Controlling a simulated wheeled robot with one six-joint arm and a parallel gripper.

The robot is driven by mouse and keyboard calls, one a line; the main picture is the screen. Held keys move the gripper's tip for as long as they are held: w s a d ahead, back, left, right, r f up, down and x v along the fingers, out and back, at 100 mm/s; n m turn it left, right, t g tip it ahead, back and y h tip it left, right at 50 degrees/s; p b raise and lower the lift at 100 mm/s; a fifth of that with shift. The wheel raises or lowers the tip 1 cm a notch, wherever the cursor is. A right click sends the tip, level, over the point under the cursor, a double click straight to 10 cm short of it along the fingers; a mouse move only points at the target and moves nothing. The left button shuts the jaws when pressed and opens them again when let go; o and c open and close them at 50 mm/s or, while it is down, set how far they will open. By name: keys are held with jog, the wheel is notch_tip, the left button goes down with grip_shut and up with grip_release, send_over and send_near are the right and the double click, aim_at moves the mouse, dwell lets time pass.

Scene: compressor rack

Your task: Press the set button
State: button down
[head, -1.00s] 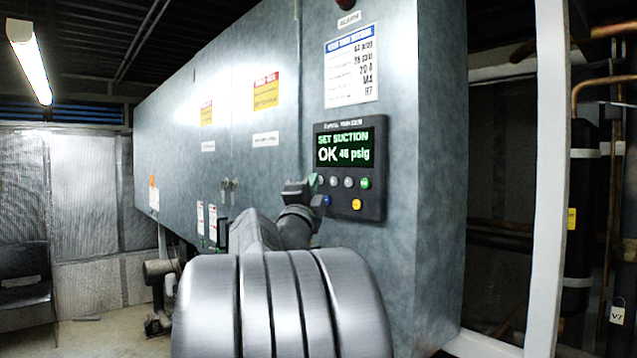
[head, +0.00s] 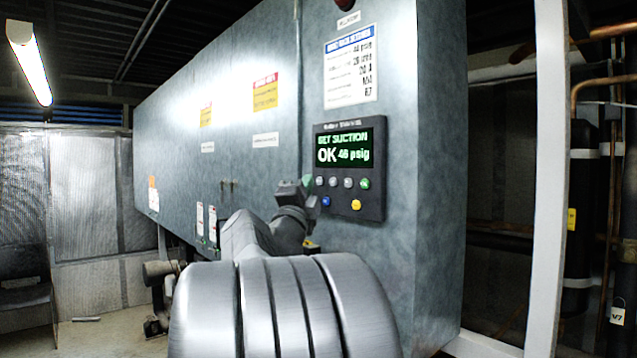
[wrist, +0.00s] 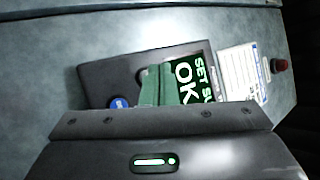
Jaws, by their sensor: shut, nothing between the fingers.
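The dark control panel (head: 371,209) is on the front of the grey-blue cabinet. Its lit screen (head: 343,148) reads "SET SUCTION OK 46 psig". Below the screen is a row of small grey buttons ending in a green button (head: 365,183). Under them are a blue button (head: 326,201) and a yellow button (head: 356,204). I cannot read which button is set. My gripper (head: 307,182) is shut and empty, just left of the panel's buttons. In the wrist view its green fingers (wrist: 153,86) cover part of the panel, beside the blue button (wrist: 119,102) and the screen (wrist: 187,80).
A white data label (head: 351,66) sits above the panel, with a red knob (head: 345,3) higher up. Small keys or latches (head: 227,184) are on the cabinet face to the left. A white upright post (head: 548,180) stands right of the cabinet, with pipes beyond it.

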jog(key=shift+s+a, duration=0.75)
jog(key=shift+a, duration=0.3)
jog(key=shift+s+a, duration=0.75)
jog(key=shift+a, duration=0.25)
jog(key=shift+w+d, duration=0.1)
jog(key=shift+d, duration=0.05)
jog(key=s+a+p, duration=0.2)
jog(key=a, duration=0.1)
jog(key=shift+s+a, duration=0.2)
jog(key=shift+s, duration=0.1)
jog(key=shift+w+d, duration=0.1)
